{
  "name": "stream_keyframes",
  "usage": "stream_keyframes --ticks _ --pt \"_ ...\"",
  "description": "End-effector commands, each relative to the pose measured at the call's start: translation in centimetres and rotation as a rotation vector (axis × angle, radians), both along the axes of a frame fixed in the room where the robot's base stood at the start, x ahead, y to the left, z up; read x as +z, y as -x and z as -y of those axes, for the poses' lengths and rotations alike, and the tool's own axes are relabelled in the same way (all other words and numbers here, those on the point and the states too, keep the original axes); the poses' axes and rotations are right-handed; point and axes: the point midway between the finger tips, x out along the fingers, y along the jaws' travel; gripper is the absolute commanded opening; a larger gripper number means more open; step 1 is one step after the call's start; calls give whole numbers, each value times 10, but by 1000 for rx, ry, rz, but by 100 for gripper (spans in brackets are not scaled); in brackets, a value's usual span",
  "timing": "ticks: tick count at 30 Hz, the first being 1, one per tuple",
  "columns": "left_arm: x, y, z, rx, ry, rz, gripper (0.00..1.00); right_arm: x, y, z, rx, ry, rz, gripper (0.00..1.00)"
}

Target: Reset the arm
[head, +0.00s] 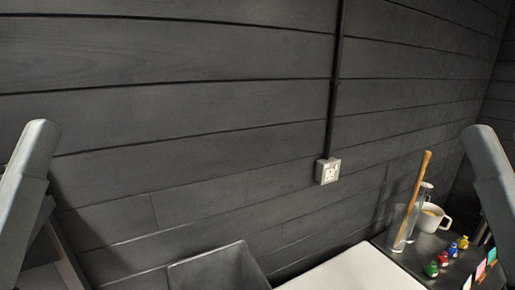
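Part of my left arm, a grey link, shows at the left edge of the head view. Part of my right arm, a similar grey link, shows at the right edge. Both links stand raised and slope outward toward the lower corners. Neither gripper is in the picture, so I cannot see their fingers or whether they hold anything.
A dark plank wall fills most of the view, with a socket box (328,170) on it. At right, a wooden stick (412,200) leans in a clear vessel, near a white mug (431,217) and small coloured bottles (442,259).

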Motion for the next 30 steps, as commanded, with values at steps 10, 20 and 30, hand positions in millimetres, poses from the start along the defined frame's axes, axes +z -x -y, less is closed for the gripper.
stream_keyframes --ticks 10,20,30 --pt "175 -4 0 -2 4 -10 80 180 2 0 0 -1 9 50" --pt "199 -5 -1 -2 3 -12 80 204 2 0 0 0 8 50" --pt "107 -5 -1 -2 3 -13 80 112 2 0 0 0 8 50"
